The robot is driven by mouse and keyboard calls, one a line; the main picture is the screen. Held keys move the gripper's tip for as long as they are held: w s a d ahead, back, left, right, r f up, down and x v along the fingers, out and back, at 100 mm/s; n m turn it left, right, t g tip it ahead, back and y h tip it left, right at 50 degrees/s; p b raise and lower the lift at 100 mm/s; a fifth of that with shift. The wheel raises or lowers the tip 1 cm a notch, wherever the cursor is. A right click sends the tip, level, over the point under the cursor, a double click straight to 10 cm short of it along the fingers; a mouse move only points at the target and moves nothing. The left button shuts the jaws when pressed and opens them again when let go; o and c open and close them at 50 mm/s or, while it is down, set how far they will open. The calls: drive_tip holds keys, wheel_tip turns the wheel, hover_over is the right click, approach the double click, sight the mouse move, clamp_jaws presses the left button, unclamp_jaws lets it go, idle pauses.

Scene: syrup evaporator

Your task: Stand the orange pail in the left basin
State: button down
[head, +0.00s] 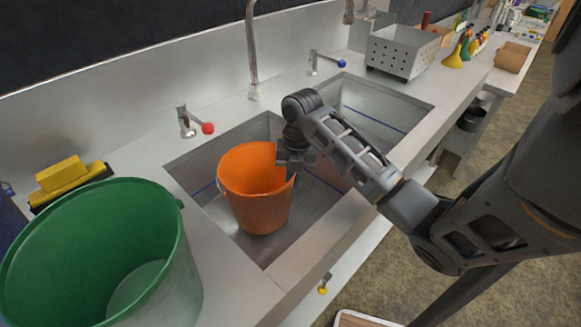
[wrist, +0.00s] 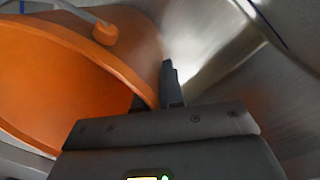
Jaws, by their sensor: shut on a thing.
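The orange pail (head: 252,195) is inside the left basin (head: 306,200), with its open top facing up. It looks close to upright, and I cannot tell whether its base touches the basin floor. My gripper (head: 291,165) is shut on the right side of the pail's rim. In the wrist view, the fingers (wrist: 158,90) pinch the rim of the orange pail (wrist: 105,65). My arm and gripper hide part of the pail's right edge and the divider between the basins.
A large green bucket (head: 90,240) stands on the counter left of the basin. A red-knobbed tap (head: 190,124) and a tall spout (head: 253,60) stand behind. The right basin (head: 370,105) looks empty. A perforated metal box (head: 402,52) sits beyond it.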

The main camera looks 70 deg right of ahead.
drive_tip(key=d, duration=0.1)
drive_tip(key=w+d+p, duration=0.1)
drive_tip(key=d+f, duration=0.1)
drive_tip(key=shift+w+d, duration=0.2)
drive_tip(key=shift+w, duration=0.15)
drive_tip(key=shift+f, duration=0.15)
drive_tip(key=shift+f, duration=0.15)
drive_tip(key=c, duration=1.3)
unclamp_jaws()
drive_tip(key=shift+o, duration=0.2)
wheel_tip(320, 180, up, 12)
drive_tip(key=s, duration=0.1)
drive_tip(key=shift+d+r+b, duration=0.15)
drive_tip(key=shift+r+b, duration=0.05)
drive_tip(key=shift+b, duration=0.2)
